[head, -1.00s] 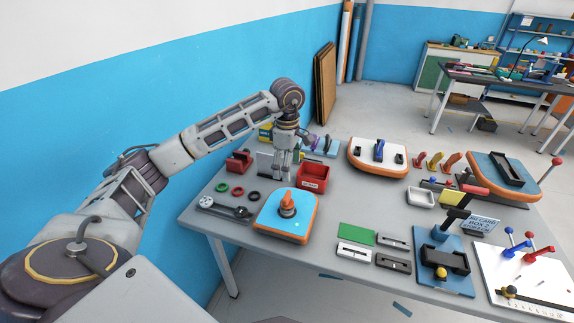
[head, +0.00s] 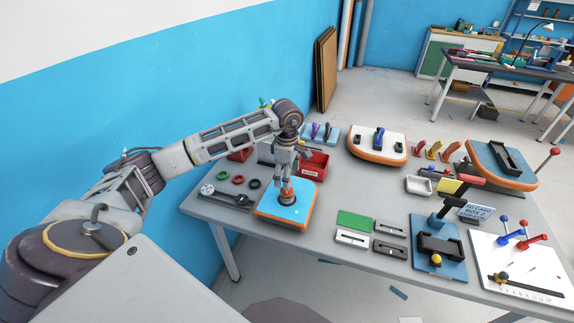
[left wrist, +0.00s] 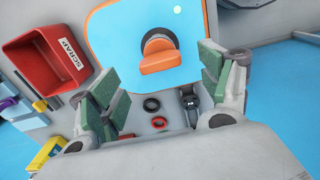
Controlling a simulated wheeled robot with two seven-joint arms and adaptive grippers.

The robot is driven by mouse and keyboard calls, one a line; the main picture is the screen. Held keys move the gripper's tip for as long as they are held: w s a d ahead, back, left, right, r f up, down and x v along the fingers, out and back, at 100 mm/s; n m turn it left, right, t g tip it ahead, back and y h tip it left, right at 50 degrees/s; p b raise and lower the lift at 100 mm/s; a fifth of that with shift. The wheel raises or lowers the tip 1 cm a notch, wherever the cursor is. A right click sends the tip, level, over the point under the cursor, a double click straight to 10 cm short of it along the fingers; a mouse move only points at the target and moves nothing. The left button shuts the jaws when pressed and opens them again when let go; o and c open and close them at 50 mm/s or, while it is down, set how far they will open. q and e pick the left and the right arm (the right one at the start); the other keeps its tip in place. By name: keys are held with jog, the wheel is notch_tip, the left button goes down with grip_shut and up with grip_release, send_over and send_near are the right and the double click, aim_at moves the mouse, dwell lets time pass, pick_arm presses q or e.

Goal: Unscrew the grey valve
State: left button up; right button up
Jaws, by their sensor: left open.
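The valve (left wrist: 158,62) has an orange handle on a dark grey base. It sits on a blue inflatable board with an orange rim (head: 270,207), near the table's front left. My left gripper (head: 286,188) is above this board, pointing down, and hides most of the valve in the head view. In the left wrist view my left gripper (left wrist: 162,78) is open, with green-padded fingers apart on either side, and the orange handle shows between and beyond them. I cannot tell whether a finger touches it. My right gripper is not in view.
A red scrap bin (head: 318,164) stands just behind the gripper. Green, red and black rings and a wrench (head: 226,198) lie left of the board. A green plate (head: 354,220) and small slotted blocks lie to its right. Another inflatable board (head: 362,150) stands further back.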

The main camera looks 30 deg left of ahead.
pick_arm(q)
jog(key=shift+f+p, duration=0.45)
jog(key=shift+f, duration=2.1)
jog(key=shift+c, duration=0.4)
jog(key=c, duration=1.1)
jog(key=shift+c, duration=0.2)
jog(key=shift+n, duration=0.3)
jog(key=shift+n, duration=1.5)
